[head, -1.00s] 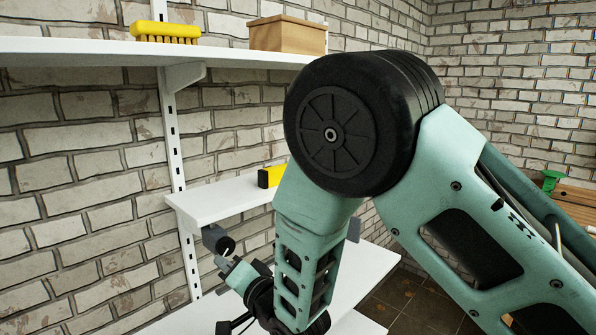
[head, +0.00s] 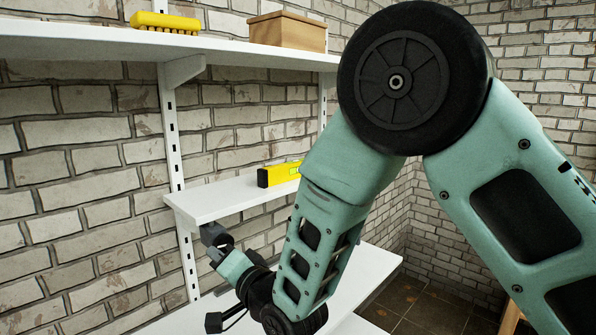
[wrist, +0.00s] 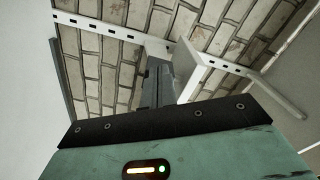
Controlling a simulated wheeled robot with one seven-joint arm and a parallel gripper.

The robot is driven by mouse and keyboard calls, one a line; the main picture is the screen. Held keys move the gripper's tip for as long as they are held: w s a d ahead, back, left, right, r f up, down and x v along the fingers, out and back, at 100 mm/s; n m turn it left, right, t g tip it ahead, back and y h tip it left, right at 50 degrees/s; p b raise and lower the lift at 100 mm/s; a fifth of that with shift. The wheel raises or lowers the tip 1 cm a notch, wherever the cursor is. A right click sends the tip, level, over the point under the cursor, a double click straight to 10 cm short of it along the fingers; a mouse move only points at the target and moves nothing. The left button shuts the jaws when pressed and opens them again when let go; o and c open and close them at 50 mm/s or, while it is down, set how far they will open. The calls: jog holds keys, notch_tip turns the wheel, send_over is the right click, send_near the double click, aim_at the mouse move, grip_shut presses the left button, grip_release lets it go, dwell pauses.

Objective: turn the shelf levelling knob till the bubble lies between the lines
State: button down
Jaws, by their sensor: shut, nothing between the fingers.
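A yellow spirit level (head: 280,174) lies on that shelf. A bit of its green vial shows, but my arm hides its right part and I cannot read the bubble. In the wrist view the dark fingers (wrist: 158,82) are together and empty, pointing at the shelf's underside. The knob is not clear there.
An upper white shelf (head: 70,45) holds a yellow brush (head: 165,22) and a wooden box (head: 287,32). A lower white shelf (head: 350,290) lies beneath my wrist. A slotted white upright (head: 172,130) stands on the brick wall behind the knob.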

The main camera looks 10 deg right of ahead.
jog(key=shift+w+d+r, duration=0.1)
jog(key=shift+d+r, duration=0.05)
jog(key=shift+r, duration=0.15)
dwell(0.4)
jog(key=shift+f+b, duration=0.1)
jog(key=shift+b, duration=0.4)
jog(key=a+b+v, duration=0.1)
jog(key=b+v, duration=0.1)
jog(key=v, duration=0.4)
jog(key=shift+s, duration=0.35)
jog(key=shift+d, duration=0.1)
jog(key=s+d+f+n+g+h, duration=0.2)
jog(key=s+d+n+g+h, duration=0.1)
jog(key=s, duration=0.5)
jog(key=s+d+f+n+g+h, duration=0.1)
jog(key=s+d+n+g+h, duration=0.2)
jog(key=s+d+n+g, duration=0.2)
jog(key=s+d+f+n+g+h, duration=0.2)
jog(key=s+d+g, duration=0.5)
jog(key=s, duration=0.6)
jog(key=n+h, duration=0.1)
jog(key=n, duration=0.1)
jog(key=shift+f+n, duration=0.3)
jog(key=shift+n, duration=0.1)
